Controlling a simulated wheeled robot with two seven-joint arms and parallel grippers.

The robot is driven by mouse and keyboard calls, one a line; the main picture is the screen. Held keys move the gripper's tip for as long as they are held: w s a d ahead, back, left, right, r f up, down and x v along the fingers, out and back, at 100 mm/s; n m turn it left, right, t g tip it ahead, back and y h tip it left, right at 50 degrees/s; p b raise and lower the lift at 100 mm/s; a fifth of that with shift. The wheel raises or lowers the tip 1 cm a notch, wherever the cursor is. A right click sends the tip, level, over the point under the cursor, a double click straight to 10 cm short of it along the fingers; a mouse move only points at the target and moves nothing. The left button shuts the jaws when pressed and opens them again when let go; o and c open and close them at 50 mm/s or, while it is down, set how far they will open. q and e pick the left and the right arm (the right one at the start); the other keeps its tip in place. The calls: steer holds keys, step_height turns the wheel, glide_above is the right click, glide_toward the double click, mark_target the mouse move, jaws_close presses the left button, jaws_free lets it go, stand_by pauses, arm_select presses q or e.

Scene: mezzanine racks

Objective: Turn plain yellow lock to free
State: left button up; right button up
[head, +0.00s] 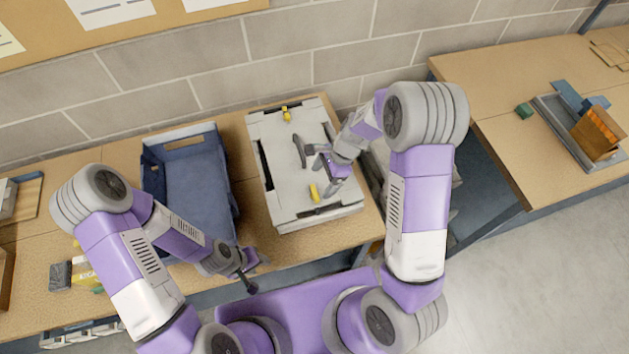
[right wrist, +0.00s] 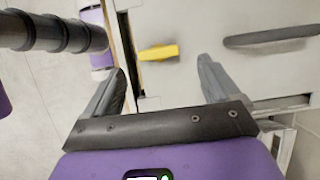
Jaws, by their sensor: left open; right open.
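A pale grey case (head: 272,160) lies on the bench with two yellow locks on its top and a dark handle (head: 299,151) between them. The near yellow lock (head: 314,191) looks plain and also shows in the right wrist view (right wrist: 158,52). The far yellow lock (head: 286,114) has a darker part; its markings are too small to read. My right gripper (head: 322,164) is open above the case, between the handle and the near lock. In the right wrist view the near lock appears between and beyond the fingertips, apart from them. My left gripper (head: 252,270) is open and empty at the bench's front edge.
A blue-grey bin (head: 192,185) stands left of the case. A brick wall rises behind. A gap separates the benches.

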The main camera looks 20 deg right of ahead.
mark_target(315, 191)
steer(key=x, duration=0.4)
steer(key=shift+s+f, duration=0.1)
steer(key=shift+s, duration=0.15)
steer(key=shift+a+f, duration=0.3)
steer(key=shift+f, duration=0.35)
steer(key=shift+w, duration=0.1)
steer(key=c, duration=1.5)
